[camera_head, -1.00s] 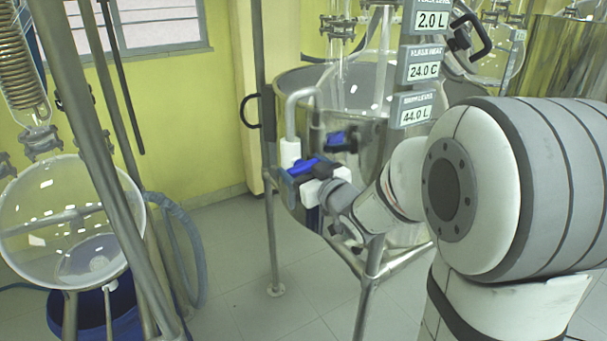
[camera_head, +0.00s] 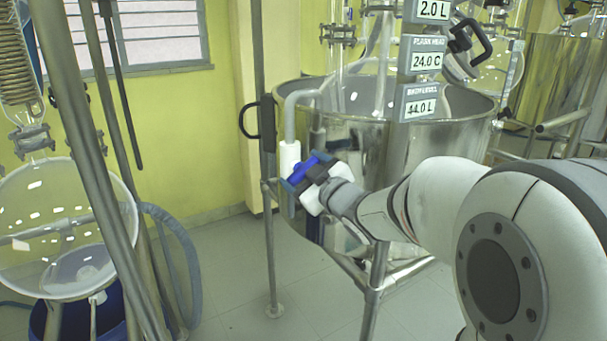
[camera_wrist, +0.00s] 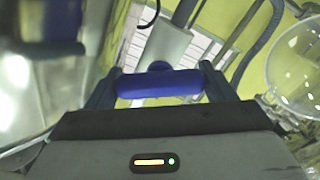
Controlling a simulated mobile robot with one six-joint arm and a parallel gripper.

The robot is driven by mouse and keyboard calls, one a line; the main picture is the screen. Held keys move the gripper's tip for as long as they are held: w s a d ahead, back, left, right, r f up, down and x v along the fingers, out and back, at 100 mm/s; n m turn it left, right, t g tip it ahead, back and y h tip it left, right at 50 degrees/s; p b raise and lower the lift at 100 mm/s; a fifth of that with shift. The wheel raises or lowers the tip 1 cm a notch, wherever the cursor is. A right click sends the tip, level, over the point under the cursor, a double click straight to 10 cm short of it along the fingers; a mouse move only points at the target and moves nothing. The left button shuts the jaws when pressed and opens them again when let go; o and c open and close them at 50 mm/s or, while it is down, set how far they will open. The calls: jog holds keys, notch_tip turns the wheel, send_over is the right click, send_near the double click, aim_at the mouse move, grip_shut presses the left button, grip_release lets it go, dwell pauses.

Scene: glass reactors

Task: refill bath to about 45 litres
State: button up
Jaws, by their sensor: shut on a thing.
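The bath (camera_head: 350,145) is a large round metal vessel. Its level display (camera_head: 420,107) reads 44.0 L. A bent grey pipe with a white sleeve (camera_head: 289,160) comes down at its left side. A blue valve handle (camera_head: 306,168) is beside the lower end of the sleeve. My gripper (camera_head: 302,182) is shut on this handle. In the wrist view the blue handle (camera_wrist: 160,84) lies crosswise between the two fingers of my gripper (camera_wrist: 160,90), with the white sleeve (camera_wrist: 158,42) behind it. The valve body is mostly hidden by my gripper.
A display above reads 24.0 C (camera_head: 427,61) and another reads 2.0 L (camera_head: 433,10). A glass flask (camera_head: 60,230) and a hose (camera_head: 185,260) are at left. Floor between them is clear.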

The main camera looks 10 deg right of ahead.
jog(key=o, duration=1)
jog(key=shift+p+v, duration=0.35)
jog(key=shift+v, duration=3.6)
